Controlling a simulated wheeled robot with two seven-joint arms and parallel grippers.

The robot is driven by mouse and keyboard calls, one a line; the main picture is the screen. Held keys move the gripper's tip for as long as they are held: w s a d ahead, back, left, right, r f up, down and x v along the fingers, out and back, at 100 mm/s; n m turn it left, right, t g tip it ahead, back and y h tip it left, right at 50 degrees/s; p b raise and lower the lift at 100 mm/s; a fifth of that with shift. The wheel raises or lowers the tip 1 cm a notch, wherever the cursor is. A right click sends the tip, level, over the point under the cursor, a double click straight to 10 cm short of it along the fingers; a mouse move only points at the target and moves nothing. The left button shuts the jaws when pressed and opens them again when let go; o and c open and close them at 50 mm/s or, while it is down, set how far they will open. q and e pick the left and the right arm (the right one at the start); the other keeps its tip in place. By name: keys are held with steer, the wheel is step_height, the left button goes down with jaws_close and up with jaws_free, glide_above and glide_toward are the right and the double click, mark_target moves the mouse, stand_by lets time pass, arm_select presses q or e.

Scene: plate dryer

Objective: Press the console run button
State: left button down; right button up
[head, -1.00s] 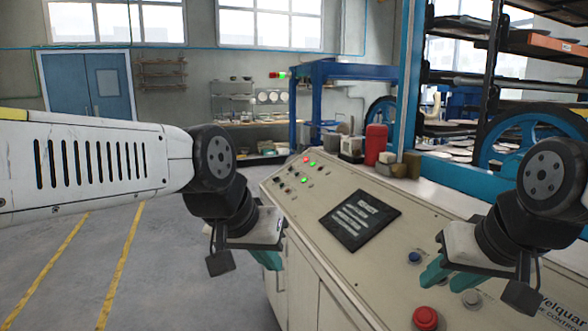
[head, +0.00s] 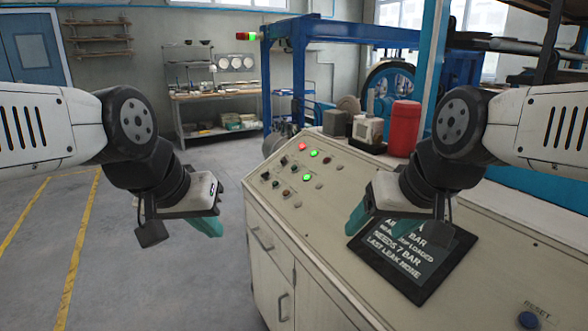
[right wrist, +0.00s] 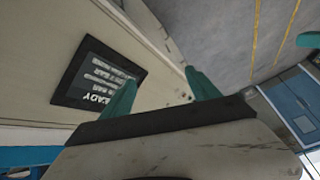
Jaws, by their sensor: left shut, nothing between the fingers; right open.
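The cream console (head: 300,225) stands before me with a sloped top. Its far left end has small knobs and lit green buttons (head: 313,153), plus a red one (head: 302,146). A blue button (head: 528,319) labelled RESET is at the lower right. I cannot read a run label. My left gripper (head: 207,227) is shut and empty, left of the console over the floor.
A red canister (head: 404,128) and small grey and white boxes (head: 369,130) stand on the console's back edge. Blue machine framing (head: 340,32) rises behind. A workbench (head: 215,95) is at the far wall. Open floor with yellow lines lies left.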

steer(key=shift+w+a, duration=0.2)
steer(key=shift+w, duration=0.15)
